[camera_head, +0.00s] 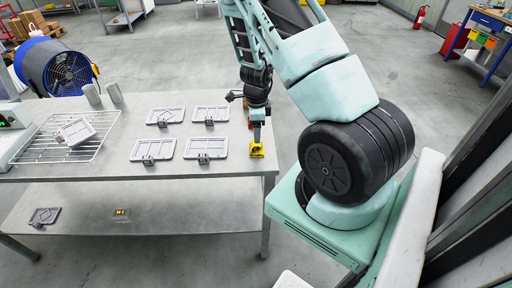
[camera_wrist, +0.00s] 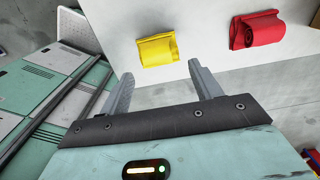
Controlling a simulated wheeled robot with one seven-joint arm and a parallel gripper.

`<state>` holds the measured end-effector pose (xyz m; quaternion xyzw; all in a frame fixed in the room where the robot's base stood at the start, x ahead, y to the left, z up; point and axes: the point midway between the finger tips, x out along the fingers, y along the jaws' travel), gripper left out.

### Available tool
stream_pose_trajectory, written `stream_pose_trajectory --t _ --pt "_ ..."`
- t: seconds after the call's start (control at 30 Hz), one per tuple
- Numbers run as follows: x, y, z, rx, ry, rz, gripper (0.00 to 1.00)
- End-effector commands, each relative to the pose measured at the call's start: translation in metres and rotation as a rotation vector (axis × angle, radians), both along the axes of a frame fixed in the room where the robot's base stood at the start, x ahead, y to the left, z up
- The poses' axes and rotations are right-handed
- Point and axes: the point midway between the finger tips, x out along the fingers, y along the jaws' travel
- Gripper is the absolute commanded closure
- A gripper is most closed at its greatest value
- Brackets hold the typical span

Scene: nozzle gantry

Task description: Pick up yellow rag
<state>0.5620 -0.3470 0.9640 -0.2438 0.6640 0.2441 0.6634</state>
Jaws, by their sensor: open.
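The yellow rag (camera_head: 257,151) is a small rolled bundle on the table near its right edge. In the wrist view the yellow rag (camera_wrist: 158,50) lies just beyond my fingertips, roughly centred between them. My gripper (camera_wrist: 161,69) is open, with nothing between its two fingers. In the head view my gripper (camera_head: 257,118) points down over the right edge of the table, close to the yellow rag. A gap to the rag still shows in the wrist view.
A red rolled rag (camera_wrist: 256,30) lies to the right of the yellow one in the wrist view. The table (camera_head: 205,170) also bears several grey panels, a wire rack (camera_head: 35,150) and two cylinders at the left. A blue fan (camera_head: 60,70) stands behind.

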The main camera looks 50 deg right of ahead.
Motion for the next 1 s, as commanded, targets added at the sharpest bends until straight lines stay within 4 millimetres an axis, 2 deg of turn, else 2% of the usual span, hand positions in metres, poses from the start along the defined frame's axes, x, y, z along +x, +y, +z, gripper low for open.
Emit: stream_pose_trajectory --t 0.27,0.53,0.83,0.87,0.93,1.0 --pt "-0.001 0.001 -0.020 0.001 0.001 0.000 0.36" --pt "-0.002 0.003 -0.058 0.001 0.000 0.000 0.36" --pt "-0.002 0.003 -0.064 0.000 -0.001 0.002 0.36" --pt "-0.002 0.003 -0.064 0.001 -0.001 0.002 0.42" --pt "-0.002 0.003 -0.064 0.001 -0.001 0.002 0.61" --pt "-0.002 0.003 -0.063 0.001 -0.001 0.002 0.63"
